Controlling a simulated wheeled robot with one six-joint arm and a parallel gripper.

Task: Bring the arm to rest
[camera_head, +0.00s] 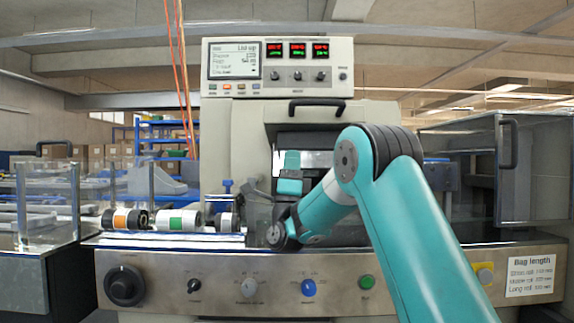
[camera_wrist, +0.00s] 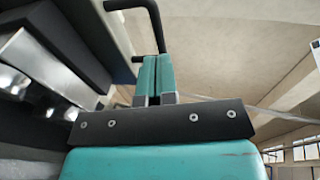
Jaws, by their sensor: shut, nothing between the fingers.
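My arm (camera_head: 412,215) rises from the bottom right, bends at a dark-banded elbow and reaches left and down in front of the wrapping machine (camera_head: 250,150). My gripper (camera_head: 291,158) points upward in front of the machine's dark opening. In the wrist view my gripper (camera_wrist: 157,65) shows two teal fingers side by side, shut with nothing between them. Behind the fingers are a black handle and the pale ceiling. My arm hides part of the machine's centre.
Several rolls, with orange (camera_head: 122,219) and green (camera_head: 178,220) bands, lie on the ledge at left. A panel with knobs and a green button (camera_head: 367,282) runs along the front. Clear guards (camera_head: 48,205) stand at left. A sign (camera_head: 531,277) is at right.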

